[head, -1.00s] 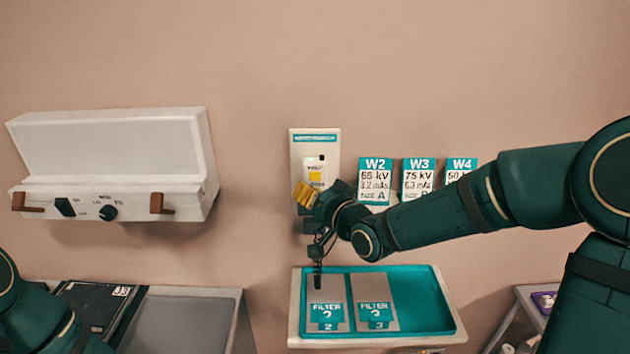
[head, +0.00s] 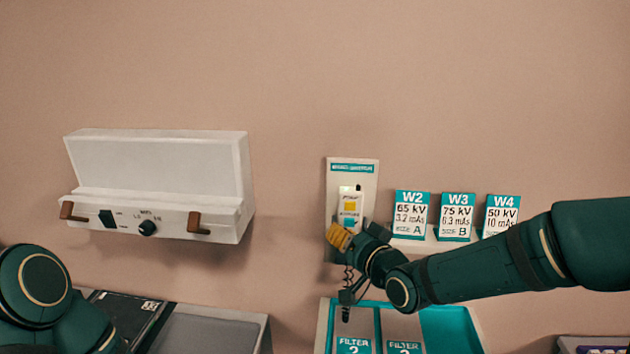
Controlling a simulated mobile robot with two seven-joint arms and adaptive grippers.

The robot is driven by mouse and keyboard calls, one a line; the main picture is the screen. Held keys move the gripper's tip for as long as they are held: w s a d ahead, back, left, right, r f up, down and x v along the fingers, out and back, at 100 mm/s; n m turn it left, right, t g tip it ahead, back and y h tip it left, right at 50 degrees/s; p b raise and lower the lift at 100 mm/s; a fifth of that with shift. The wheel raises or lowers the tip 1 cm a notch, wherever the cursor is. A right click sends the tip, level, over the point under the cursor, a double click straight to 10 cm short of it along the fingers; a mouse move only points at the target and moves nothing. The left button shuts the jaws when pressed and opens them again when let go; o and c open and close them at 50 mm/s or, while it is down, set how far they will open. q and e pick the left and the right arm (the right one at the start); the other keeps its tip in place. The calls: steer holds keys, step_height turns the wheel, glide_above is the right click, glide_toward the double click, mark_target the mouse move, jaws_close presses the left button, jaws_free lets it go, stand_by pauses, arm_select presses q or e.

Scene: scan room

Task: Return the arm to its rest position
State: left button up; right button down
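My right arm (head: 480,266) comes in from the right edge and bends down at the wrist. Its gripper (head: 346,314) points down, in front of the wall and over the left part of the teal tray (head: 455,328). The fingers look thin and dark from here, and I cannot tell whether they are open or shut. I see nothing held in them.
Two filter plates (head: 353,346) (head: 404,346) lie in the tray. A wall panel (head: 367,167) and cards W2 (head: 411,214), W3 (head: 457,217) and W4 (head: 501,214) stand behind the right arm. A white box with knobs (head: 160,189) hangs at left. A grey-topped table (head: 215,335) stands below it.

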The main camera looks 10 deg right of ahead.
steer(key=s+a+f+g+h, duration=0.1)
steer(key=s+f+g, duration=0.2)
steer(key=f, duration=0.8)
steer(key=s+a+f+g, duration=0.2)
steer(key=s+f+g, duration=0.1)
steer(key=f, duration=0.8)
steer(key=s+a+f+n+g+h+b, duration=0.1)
steer(key=s+f+g, duration=0.6)
steer(key=s+f, duration=0.8)
steer(key=shift+s+a+f, duration=0.2)
steer(key=shift+a+f, duration=0.1)
steer(key=shift+f, duration=0.35)
